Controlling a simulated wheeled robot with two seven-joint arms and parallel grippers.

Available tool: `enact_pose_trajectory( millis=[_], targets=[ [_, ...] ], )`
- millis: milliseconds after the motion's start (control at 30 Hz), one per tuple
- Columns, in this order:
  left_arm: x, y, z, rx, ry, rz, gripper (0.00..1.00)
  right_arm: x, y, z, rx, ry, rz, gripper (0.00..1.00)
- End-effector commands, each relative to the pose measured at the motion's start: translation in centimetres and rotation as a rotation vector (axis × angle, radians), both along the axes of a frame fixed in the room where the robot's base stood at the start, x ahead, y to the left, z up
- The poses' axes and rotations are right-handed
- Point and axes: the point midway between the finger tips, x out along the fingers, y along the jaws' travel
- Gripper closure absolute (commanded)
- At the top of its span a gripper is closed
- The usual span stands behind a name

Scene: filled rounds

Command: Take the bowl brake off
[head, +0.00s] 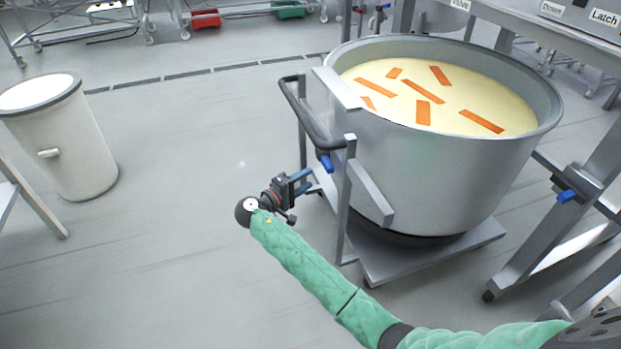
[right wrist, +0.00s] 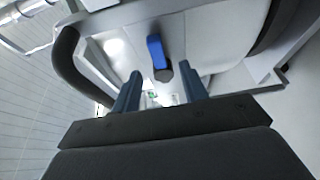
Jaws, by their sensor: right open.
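The large steel bowl (head: 430,180) stands on a wheeled frame and holds pale yellow dough or batter with several orange strips on top. A blue lever (head: 326,163), which looks like the bowl brake, sits on the frame below the black handle. My right gripper (head: 305,181) is just below and left of this lever. In the right wrist view the two blue fingers (right wrist: 160,72) are apart, and the blue lever (right wrist: 155,50) with its dark end shows ahead, between the fingertips. I see nothing held, and I cannot tell whether they touch the lever. My left gripper is out of view.
The black handle (head: 305,115) rises close beside my right gripper. A white bin (head: 65,140) stands at the left. A steel frame with another blue lever (head: 566,196) stands right of the bowl. The floor (head: 180,240) between bin and bowl is clear.

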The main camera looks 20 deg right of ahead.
Motion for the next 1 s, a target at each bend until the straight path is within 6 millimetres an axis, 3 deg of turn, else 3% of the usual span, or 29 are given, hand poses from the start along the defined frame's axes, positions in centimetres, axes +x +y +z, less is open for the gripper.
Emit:
enact_pose_trajectory(
  millis=[167,600,1000],
  targets=[
    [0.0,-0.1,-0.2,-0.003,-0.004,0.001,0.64,0.6,-0.8,0.5,-0.017,-0.008,-0.005,0.56],
    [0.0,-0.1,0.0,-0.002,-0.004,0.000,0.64,3.0,-6.1,0.4,-0.016,-0.006,-0.004,0.56],
    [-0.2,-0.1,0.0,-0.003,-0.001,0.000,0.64,3.4,-7.1,0.3,-0.013,-0.006,-0.003,0.56]
  ],
)
